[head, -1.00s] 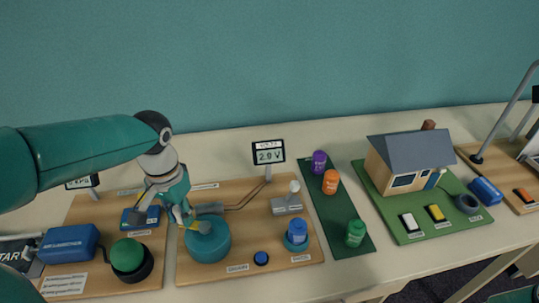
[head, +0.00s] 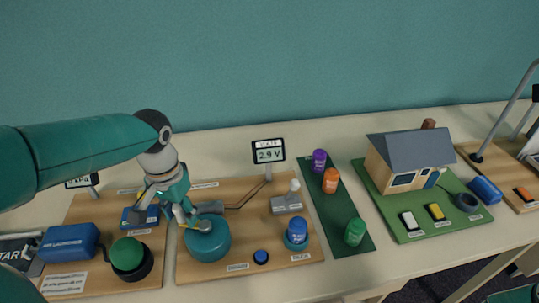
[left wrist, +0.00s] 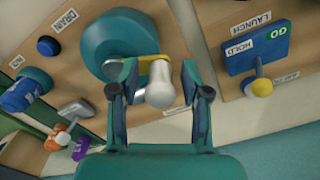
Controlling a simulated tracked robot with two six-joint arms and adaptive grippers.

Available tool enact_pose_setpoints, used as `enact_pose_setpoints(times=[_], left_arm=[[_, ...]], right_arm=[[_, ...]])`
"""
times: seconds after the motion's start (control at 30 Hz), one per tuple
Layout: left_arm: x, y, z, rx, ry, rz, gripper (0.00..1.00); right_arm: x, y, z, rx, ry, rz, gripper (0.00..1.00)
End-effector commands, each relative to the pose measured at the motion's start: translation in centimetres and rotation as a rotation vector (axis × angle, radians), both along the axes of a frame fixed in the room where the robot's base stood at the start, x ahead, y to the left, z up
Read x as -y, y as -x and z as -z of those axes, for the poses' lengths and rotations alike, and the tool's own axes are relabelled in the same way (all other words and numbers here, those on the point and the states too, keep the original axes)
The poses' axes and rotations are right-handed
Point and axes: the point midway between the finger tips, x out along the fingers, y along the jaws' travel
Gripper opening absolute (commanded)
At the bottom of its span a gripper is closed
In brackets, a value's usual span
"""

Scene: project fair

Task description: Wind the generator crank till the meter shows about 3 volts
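The generator (head: 207,246) is a round teal drum on a wooden board, and it also shows in the left wrist view (left wrist: 108,40). Its crank has a yellow arm (left wrist: 148,58) and a pale grey knob (left wrist: 160,84). My left gripper (head: 192,222) is over the drum at the crank. In the left wrist view my left gripper's fingers (left wrist: 160,72) stand apart on either side of the knob; a small gap shows at the right finger, contact at the left is unclear. The meter (head: 268,151) behind reads 2.9 V.
A blue drain button (head: 261,257), a blue can (head: 296,231) and a grey switch-like part (head: 287,203) stand right of the drum. A launch panel (left wrist: 255,50) and a green dome (head: 127,254) are on the board to the left. A green strip (head: 335,215) holds coloured cans.

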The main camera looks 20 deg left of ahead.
Motion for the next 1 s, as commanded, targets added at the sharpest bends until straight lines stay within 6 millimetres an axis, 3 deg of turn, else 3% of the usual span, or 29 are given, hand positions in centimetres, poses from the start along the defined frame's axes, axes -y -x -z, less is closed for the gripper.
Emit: enact_pose_setpoints(times=[0.37,1.0], left_arm=[[0.0,0.0,-0.5,0.001,0.0,0.0,0.5],[0.0,0.0,-6.8,0.001,0.0,0.001,0.5]], right_arm=[[0.0,0.0,-0.4,0.0,0.0,0.0,0.5],[0.0,0.0,-5.8,0.0,0.0,0.0,0.5]])
